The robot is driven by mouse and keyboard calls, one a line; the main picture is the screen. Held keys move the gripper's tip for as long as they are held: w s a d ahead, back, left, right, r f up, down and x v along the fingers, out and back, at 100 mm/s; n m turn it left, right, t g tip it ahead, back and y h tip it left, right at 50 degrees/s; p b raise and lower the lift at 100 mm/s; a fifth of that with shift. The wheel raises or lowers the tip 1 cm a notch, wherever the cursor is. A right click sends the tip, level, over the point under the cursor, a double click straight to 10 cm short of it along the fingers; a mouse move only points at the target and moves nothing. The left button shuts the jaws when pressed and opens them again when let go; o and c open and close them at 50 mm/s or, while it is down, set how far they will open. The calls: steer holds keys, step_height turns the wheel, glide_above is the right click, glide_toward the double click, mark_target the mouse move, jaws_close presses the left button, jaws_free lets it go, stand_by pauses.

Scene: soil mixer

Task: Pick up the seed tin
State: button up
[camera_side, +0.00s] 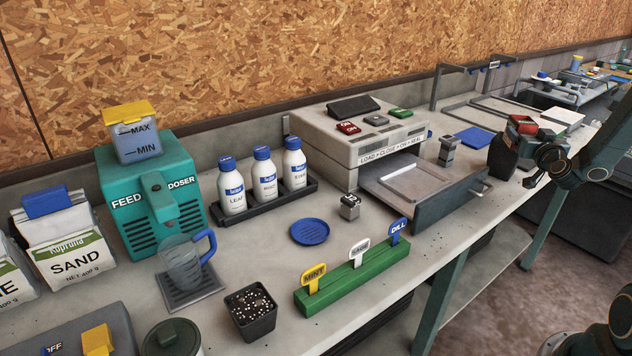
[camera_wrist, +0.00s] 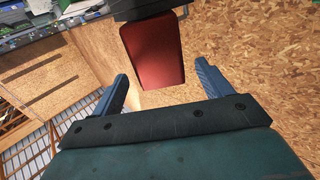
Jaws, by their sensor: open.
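No label marks the seed tin, so I cannot tell surely which thing it is. A small grey metal tin-like box (camera_side: 349,206) stands on the bench behind the green label rack, and a round container with a dark green lid (camera_side: 172,337) is cut off at the bottom edge. In the wrist view, my gripper (camera_wrist: 162,70) is open, fingers apart. A red block-like thing (camera_wrist: 152,52) with a dark part above shows between them; contact is unclear. My arm is at the right in the side view, well away from the small box.
A green rack (camera_side: 352,282) with upright labels stands in front of the small box; a blue dish (camera_side: 310,231) lies left of it. White bottles (camera_side: 265,175) stand behind. An open drawer (camera_side: 450,203) juts out at right. A black pot (camera_side: 251,313) is near the front.

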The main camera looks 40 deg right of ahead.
steer(key=shift+w+d, duration=0.45)
steer(key=shift+w, duration=0.05)
steer(key=shift+x, duration=2.95)
steer(key=c, duration=1.2)
step_height(320, 180, up, 20)
